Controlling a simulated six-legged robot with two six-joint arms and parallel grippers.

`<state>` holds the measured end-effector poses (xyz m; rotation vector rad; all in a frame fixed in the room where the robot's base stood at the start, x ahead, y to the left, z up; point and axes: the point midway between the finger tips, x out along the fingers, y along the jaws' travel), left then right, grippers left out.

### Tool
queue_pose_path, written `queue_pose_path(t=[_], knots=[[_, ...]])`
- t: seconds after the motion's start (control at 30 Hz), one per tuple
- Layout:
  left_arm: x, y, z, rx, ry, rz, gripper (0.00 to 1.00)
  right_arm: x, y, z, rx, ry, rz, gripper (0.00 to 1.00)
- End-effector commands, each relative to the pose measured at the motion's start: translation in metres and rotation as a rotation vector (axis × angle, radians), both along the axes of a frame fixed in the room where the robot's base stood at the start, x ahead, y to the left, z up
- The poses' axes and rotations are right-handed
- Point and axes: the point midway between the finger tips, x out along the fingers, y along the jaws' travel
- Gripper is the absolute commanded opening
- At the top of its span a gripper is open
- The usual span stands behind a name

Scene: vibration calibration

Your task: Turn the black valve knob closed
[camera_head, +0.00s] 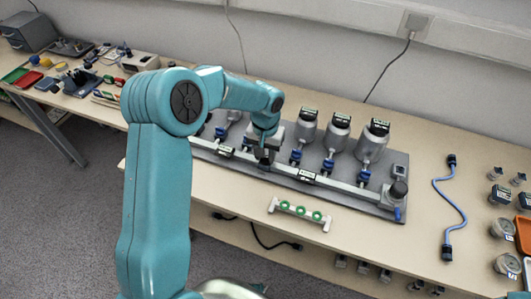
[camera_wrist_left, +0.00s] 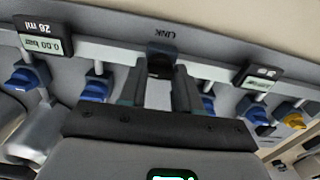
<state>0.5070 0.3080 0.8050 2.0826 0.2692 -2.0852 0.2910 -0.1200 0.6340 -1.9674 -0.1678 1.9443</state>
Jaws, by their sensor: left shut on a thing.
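The black valve knob (camera_wrist_left: 160,64) sits on the pale pipe beside the LINK label in the left wrist view. My left gripper (camera_wrist_left: 160,82) has its two fingers around it, shut on it. In the head view my left arm reaches over the grey panel (camera_head: 345,194), and the gripper (camera_head: 264,162) points down at the pipe. The knob is mostly hidden there by the gripper. My right gripper is not in view.
Blue valve knobs (camera_wrist_left: 98,88) and a gauge (camera_wrist_left: 42,40) flank the gripper. Grey vessels (camera_head: 337,133) stand behind the pipe. A white rack with green rings (camera_head: 300,211) lies in front of the panel. A blue cable (camera_head: 450,203) lies to the right.

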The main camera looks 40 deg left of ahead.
Motion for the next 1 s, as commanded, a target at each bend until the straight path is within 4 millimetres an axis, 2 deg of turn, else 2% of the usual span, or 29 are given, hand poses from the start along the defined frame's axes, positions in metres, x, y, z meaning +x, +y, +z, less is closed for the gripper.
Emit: queue_pose_path(t=[0.37, 1.0], knots=[[0.001, 0.000, -0.002, 0.002, -0.005, 0.225, 0.02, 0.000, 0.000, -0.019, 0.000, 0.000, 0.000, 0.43], [0.002, 0.001, 0.000, 0.000, -0.007, 0.834, 0.02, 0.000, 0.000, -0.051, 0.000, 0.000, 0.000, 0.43]])
